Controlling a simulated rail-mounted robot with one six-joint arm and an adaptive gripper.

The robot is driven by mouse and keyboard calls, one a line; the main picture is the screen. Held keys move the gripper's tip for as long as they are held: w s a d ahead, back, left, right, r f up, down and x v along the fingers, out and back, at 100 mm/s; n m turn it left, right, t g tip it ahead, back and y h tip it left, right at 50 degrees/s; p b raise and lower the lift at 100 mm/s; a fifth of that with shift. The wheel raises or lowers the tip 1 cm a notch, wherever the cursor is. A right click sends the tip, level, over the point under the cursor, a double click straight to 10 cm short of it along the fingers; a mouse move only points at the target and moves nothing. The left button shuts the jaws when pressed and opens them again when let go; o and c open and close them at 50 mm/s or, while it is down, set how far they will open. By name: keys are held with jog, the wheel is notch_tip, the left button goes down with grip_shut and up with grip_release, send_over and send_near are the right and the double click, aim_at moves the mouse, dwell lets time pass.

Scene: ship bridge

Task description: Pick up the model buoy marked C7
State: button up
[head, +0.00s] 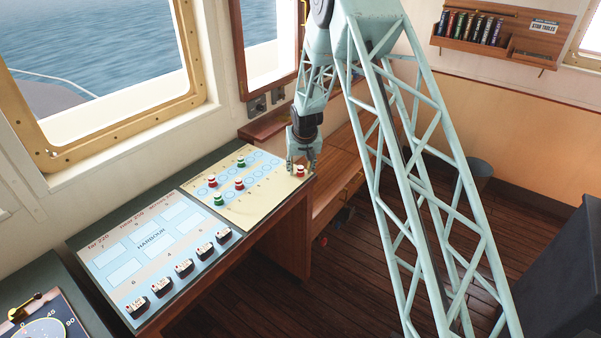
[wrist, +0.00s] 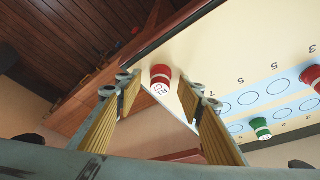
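A red buoy with a white lettered top (head: 300,171) stands at the right end of the cream chart board, close to its edge. It also shows in the wrist view (wrist: 160,74); its small lettering looks like C7 but is hard to read. My gripper (head: 301,168) is over this buoy, pointing down. In the wrist view my gripper (wrist: 163,90) is open, with one finger on each side of the buoy in the picture. I see no clear contact. Other red (head: 212,181) and green (head: 241,162) buoys stand farther left on the board.
The cream board (head: 256,196) has rows of numbered blue circles. Next to it, a blue harbour board (head: 125,262) holds several dark labelled blocks (head: 184,268) along its front. A window wall is behind; open wooden floor (head: 345,270) lies in front.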

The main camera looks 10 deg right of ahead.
aim_at(300, 167)
jog(key=c, duration=0.8)
jog(key=shift+r, duration=0.2)
jog(key=shift+r, duration=1.5)
jog(key=shift+s+r, duration=0.1)
jog(key=shift+s, duration=0.15)
jog(key=s+b, duration=0.1)
jog(key=s, duration=0.4)
jog(key=s+d+r+b, duration=0.1)
jog(key=s, duration=0.4)
jog(key=s+b, duration=0.1)
jog(key=s, duration=0.4)
jog(key=shift+s+d+r+b, duration=0.2)
jog(key=shift+s+d+b, duration=0.05)
jog(key=shift+d+b, duration=0.05)
